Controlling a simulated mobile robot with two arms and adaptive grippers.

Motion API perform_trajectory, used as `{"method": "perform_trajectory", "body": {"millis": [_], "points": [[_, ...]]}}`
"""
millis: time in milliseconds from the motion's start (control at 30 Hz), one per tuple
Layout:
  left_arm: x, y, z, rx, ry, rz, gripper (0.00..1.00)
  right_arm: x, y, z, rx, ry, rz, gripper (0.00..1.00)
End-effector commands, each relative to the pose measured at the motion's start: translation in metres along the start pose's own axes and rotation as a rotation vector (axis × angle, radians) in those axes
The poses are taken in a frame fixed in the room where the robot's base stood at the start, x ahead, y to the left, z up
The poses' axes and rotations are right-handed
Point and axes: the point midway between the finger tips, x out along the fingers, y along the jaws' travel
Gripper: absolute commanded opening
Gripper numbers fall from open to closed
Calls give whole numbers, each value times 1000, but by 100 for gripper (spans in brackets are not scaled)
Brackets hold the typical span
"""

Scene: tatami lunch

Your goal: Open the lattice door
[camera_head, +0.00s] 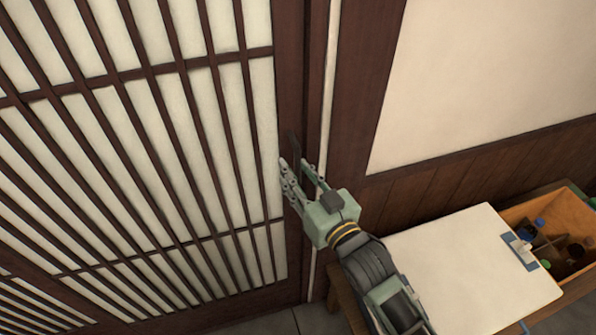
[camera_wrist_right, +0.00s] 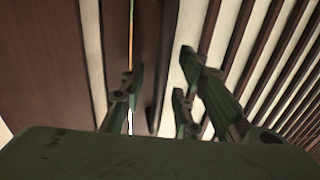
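The lattice door (camera_head: 150,130) has dark wooden bars over pale panels and fills the left of the head view. It also shows on the right of the right wrist view (camera_wrist_right: 285,60). A dark upright handle (camera_head: 295,150) stands on the door's right stile. In the wrist view a dark upright bar, seemingly this handle (camera_wrist_right: 154,75), lies between the fingers. My right gripper (camera_head: 294,165) is open, with its fingers either side of the handle's lower part. I cannot tell whether they touch it. My left gripper is out of view.
A pale strip (camera_head: 328,95) and a dark post (camera_head: 362,75) stand right of the door. A low wooden table beside my right arm holds a pale board with a clip (camera_head: 470,265) and a wooden box of small items (camera_head: 570,208). Grey floor shows below the door.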

Motion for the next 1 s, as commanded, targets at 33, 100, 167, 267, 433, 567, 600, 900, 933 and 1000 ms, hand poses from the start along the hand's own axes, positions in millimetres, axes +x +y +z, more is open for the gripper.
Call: {"method": "perform_trajectory", "body": {"millis": [33,100,167,267,433,567,600,900,933,1000], "points": [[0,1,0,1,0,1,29,1,0,0,0,0,0,29],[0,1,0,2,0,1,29,1,0,0,0,0,0,29],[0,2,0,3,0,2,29,1,0,0,0,0,0,29],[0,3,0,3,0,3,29,1,0,0,0,0,0,26],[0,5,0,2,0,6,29,1,0,0,0,0,0,11],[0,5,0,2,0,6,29,0,0,0,0,0,0,0],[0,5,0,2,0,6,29,0,0,0,0,0,0,0],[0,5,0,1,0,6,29,0,0,0,0,0,0,0],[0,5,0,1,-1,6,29,0,0,0,0,0,0,0],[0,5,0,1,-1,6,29,0,0,0,0,0,0,0]]}}
